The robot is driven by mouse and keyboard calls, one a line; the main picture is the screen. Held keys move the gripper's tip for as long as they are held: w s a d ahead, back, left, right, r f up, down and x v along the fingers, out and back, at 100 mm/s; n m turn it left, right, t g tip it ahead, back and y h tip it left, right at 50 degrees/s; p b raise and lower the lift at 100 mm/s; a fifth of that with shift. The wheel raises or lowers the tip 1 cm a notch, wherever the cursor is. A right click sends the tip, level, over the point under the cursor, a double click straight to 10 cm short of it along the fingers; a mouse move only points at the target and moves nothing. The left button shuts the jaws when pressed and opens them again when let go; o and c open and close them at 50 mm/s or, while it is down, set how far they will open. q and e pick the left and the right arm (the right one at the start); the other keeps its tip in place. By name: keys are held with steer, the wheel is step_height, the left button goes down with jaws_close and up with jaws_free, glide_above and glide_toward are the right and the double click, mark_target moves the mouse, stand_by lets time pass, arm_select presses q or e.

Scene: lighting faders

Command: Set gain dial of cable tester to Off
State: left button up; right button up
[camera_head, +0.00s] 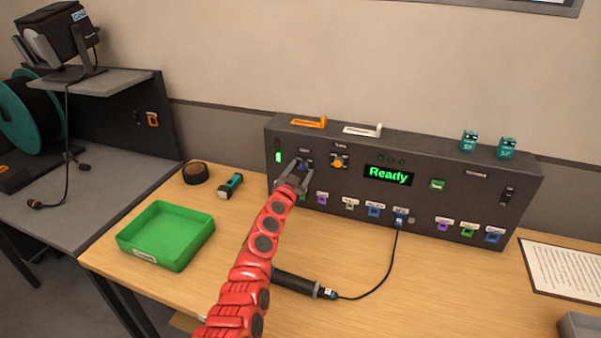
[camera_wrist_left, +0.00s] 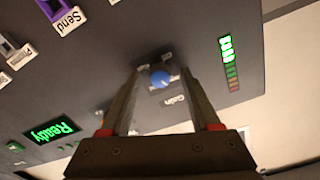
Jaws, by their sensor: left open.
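The cable tester (camera_head: 440,185) is a long dark box on the wooden table, with a green "Ready" display (camera_head: 388,175) that also shows in the left wrist view (camera_wrist_left: 49,133). A small blue dial (camera_wrist_left: 160,79) sits on its panel near the green level bar (camera_wrist_left: 227,50). Small labels lie around the dial, too blurred to read, so its setting is unclear. My left gripper (camera_head: 299,166) is open at the panel's left part. In the left wrist view its fingers (camera_wrist_left: 159,76) stand on either side of the blue dial; contact cannot be told. My right gripper is not in view.
An orange knob (camera_head: 338,161) sits right of the blue dial. Coloured ports line the panel's lower edge. A black cylinder with a cable (camera_head: 300,285) lies in front. A green tray (camera_head: 165,235), a flashlight (camera_head: 230,185) and a tape roll (camera_head: 195,173) are at left.

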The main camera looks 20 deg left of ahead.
arm_select(q)
jaws_close()
steer(key=shift+n, duration=0.3)
steer(key=n, duration=0.4)
steer(key=shift+n+b, duration=0.3)
steer(key=shift+b, duration=0.1)
steer(key=n, duration=1.1)
steer(key=n+p, duration=0.1)
steer(key=n, duration=0.4)
steer(key=shift+r+n, duration=0.1)
steer(key=shift+n, duration=0.2)
stand_by(0.3)
